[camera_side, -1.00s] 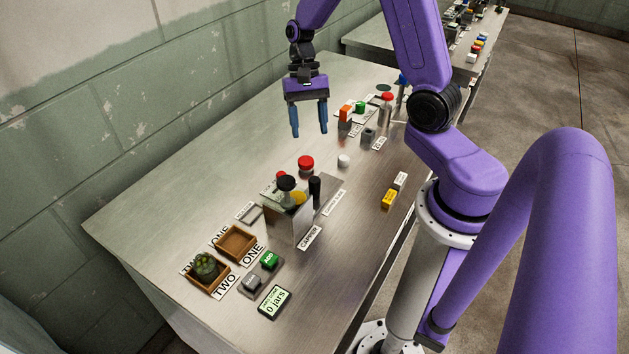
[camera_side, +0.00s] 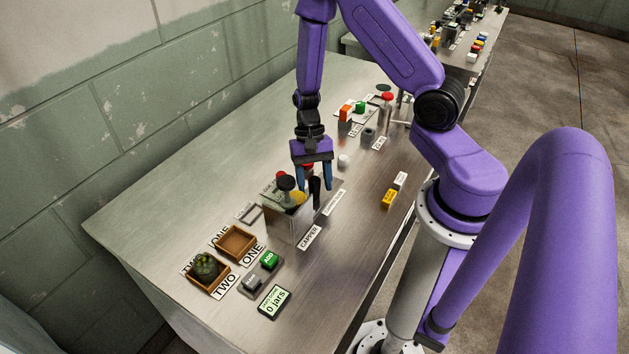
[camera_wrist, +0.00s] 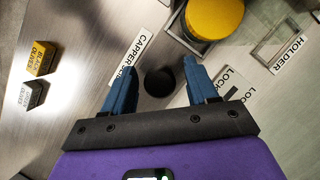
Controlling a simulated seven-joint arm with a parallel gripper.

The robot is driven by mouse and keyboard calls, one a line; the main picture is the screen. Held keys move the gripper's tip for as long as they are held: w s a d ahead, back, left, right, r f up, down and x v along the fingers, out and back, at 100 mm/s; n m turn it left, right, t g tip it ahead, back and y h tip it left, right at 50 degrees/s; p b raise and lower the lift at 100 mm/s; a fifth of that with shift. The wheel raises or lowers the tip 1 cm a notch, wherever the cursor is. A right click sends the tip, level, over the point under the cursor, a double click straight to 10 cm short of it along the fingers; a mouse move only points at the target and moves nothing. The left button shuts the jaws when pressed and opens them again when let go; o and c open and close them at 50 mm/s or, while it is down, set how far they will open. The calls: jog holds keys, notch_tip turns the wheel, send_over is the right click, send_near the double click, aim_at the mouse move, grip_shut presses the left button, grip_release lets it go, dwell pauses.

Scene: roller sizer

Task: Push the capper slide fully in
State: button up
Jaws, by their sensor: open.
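The capper (camera_side: 290,224) is a grey box on the table, with a yellow round piece (camera_side: 298,198) and a dark-topped post (camera_side: 286,184) at it. The capper slide has an upright black knob (camera_side: 314,188) at the capper's right side, by the slide label (camera_side: 333,202). My gripper (camera_side: 314,180) is open, pointing down just over the knob. In the wrist view the black knob (camera_wrist: 158,83) shows between the two blue fingers of my gripper (camera_wrist: 156,72), with a gap on each side. I cannot tell how far down the fingertips reach beside it.
Two wooden trays (camera_side: 252,250) stand at front left, one holding a green-filled jar (camera_side: 205,265). Green and grey buttons (camera_side: 269,258) and a counter display (camera_side: 275,301) are near. A white cap (camera_side: 344,160) lies behind the gripper. Yellow and white blocks (camera_side: 389,199) lie right, with bare table between.

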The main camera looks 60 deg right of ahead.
grip_shut()
jog(key=shift+a, duration=1.95)
grip_release()
jog(key=shift+a, duration=0.1)
jog(key=v, duration=1.7)
jog(key=shift+r, duration=0.15)
